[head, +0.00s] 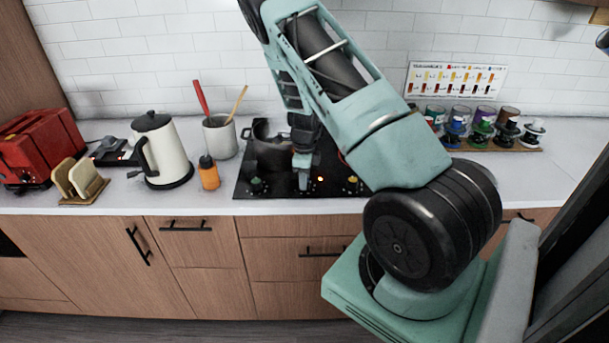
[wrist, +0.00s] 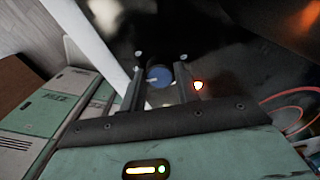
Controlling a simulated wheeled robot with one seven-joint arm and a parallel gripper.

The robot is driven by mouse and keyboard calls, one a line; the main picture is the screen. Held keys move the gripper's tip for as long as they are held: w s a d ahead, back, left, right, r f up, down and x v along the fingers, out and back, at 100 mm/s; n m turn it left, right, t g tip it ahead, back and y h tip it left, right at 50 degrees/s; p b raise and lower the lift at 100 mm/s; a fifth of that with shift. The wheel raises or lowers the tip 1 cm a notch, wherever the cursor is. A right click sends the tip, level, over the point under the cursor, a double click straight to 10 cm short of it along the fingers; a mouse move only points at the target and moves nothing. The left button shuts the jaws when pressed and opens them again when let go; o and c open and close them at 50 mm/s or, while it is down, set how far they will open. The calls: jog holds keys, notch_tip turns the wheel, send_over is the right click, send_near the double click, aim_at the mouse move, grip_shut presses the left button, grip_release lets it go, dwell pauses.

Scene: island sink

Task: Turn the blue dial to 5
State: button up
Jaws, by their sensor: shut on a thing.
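The blue dial (wrist: 160,75) is a small round knob on the black cooktop, seen between my fingertips in the wrist view. My gripper (wrist: 160,84) is shut on it, one finger on each side. A small pale mark shows on the dial's left side; I cannot read any numbers around it. In the head view my gripper (head: 303,180) points straight down at the front of the cooktop (head: 330,155), and it hides the blue dial there.
A green dial (head: 257,184) and a yellow dial (head: 352,180) flank my gripper. An orange bottle (head: 208,173), a white kettle (head: 160,150) and a utensil crock (head: 220,136) stand left. The counter right of the cooktop has free room.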

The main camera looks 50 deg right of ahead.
jog(key=shift+m, duration=0.9)
jog(key=o, duration=1)
notch_tip(320, 180, up, 18)
jog(key=shift+f+b, duration=0.25)
jog(key=shift+b, duration=0.7)
